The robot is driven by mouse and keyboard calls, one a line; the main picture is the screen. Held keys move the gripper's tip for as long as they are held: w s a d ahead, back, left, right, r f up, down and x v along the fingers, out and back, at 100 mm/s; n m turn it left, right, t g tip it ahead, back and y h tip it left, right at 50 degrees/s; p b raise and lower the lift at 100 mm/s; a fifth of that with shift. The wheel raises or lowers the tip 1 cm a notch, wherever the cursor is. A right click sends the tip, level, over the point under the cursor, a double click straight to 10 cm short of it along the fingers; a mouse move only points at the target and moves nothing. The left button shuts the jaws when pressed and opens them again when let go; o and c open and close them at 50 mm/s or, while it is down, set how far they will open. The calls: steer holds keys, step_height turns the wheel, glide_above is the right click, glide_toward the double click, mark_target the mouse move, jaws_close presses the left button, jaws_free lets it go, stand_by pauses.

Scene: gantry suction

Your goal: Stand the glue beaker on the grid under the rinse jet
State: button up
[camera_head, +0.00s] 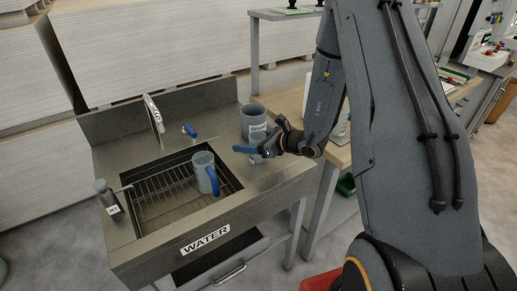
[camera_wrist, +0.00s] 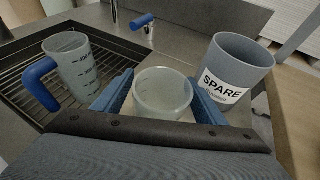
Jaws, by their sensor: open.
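A small translucent beaker (camera_wrist: 163,95), seemingly the glue beaker, stands on the steel counter right of the sink. It has no label that I can read. My gripper (camera_wrist: 160,84) is open, with its blue fingers on either side of this beaker; I see a little room beside it. In the head view my gripper (camera_head: 250,149) is at the counter, and the beaker (camera_head: 257,139) is partly hidden by it. The wire grid (camera_head: 158,196) lies in the sink basin. The tap (camera_head: 154,114) rises behind the basin; whether it is the rinse jet I cannot tell.
A measuring jug with a blue handle (camera_head: 204,172) stands on the grid's right part. A grey pot marked SPARE (camera_wrist: 235,75) stands close behind the small beaker. The grid's left part is clear.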

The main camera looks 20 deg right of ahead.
steer(key=c, duration=1.4)
